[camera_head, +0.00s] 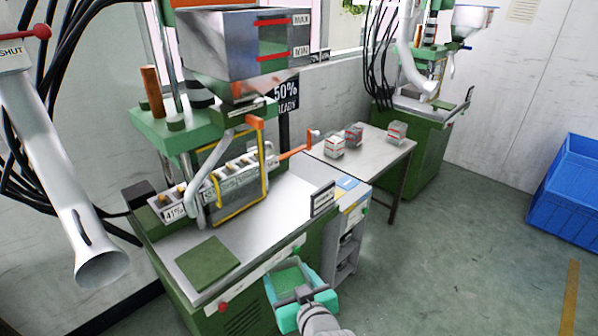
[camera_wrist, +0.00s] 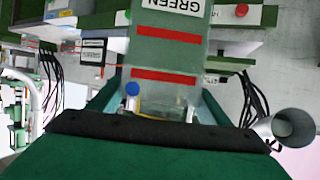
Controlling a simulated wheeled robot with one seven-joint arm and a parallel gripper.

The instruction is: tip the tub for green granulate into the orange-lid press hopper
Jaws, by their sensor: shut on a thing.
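A teal tub (camera_head: 284,318) with green granulate (camera_head: 290,280) in it is at the bottom centre of the head view, in front of the press bench. My gripper (camera_head: 303,297) is shut on the dark grip at its near side. The tub looks roughly upright. In the wrist view the tub's green wall (camera_wrist: 140,158) and black edge (camera_wrist: 150,130) fill the bottom; my fingertips cannot be made out. A grey hopper (camera_head: 215,45) with MAX and MIN marks and a green window stands on the near press, high above and left of the tub.
A white pipe (camera_head: 75,215) with a flared end hangs at the left. The bench holds a green mat (camera_head: 207,263) and a small sign (camera_head: 323,198). A side table (camera_head: 370,160) bears several small blocks. A blue crate (camera_head: 565,195) stands right; the floor between is clear.

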